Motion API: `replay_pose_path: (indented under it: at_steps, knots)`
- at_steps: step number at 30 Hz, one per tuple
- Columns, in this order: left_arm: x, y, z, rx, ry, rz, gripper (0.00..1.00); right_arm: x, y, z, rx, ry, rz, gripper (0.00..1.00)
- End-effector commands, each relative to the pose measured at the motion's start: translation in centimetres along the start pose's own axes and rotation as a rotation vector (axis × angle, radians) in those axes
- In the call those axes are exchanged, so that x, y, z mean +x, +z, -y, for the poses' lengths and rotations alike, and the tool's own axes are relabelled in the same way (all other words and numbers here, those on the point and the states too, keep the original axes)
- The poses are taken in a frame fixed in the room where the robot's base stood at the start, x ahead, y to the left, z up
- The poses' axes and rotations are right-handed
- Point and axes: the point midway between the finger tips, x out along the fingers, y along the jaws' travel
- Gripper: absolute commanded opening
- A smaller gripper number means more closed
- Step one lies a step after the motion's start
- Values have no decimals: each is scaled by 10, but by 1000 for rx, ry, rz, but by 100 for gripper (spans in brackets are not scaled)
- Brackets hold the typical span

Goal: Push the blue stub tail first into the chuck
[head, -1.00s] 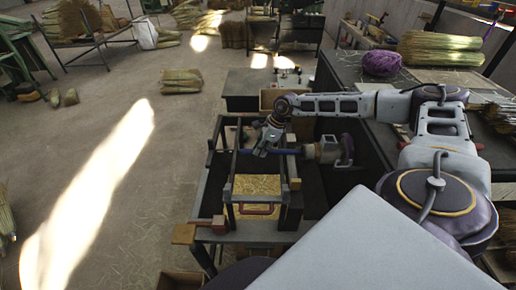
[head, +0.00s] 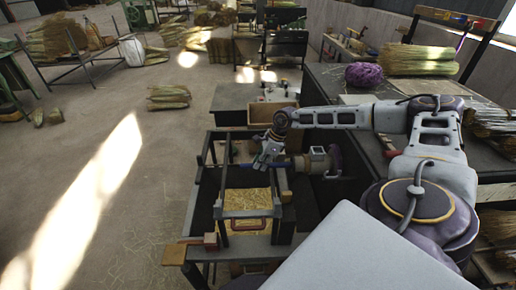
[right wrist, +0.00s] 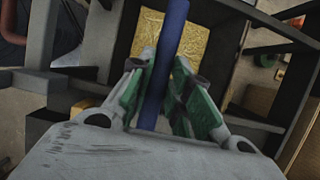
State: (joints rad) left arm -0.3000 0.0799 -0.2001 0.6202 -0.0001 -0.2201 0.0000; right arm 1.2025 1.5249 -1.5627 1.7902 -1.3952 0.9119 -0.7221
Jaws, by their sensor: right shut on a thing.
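My right gripper (head: 266,162) is shut on the blue stub (right wrist: 166,50), a thin round blue rod. In the right wrist view the stub runs lengthwise between the green finger pads. In the head view the stub lies roughly level and sideways, above a dark frame. The grey chuck (head: 318,160) is to the right of the gripper, roughly in line with the stub. The stub's right end is close to the chuck's mouth; I cannot tell whether it touches or has entered. My left gripper is not in view.
The dark frame (head: 222,222) stands below the gripper, with yellow straw (head: 250,202) in it. A dark bench (head: 400,90) at the right carries a purple bundle (head: 364,75) and straw.

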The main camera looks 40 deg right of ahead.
Motion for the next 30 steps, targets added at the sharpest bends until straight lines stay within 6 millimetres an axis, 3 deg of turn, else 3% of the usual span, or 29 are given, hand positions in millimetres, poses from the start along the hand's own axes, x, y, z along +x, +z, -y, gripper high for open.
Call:
replay_pose_path:
  at_steps: [30]
  knots:
    - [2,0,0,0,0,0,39,-14,-33,0,-1,-1,-1,0]
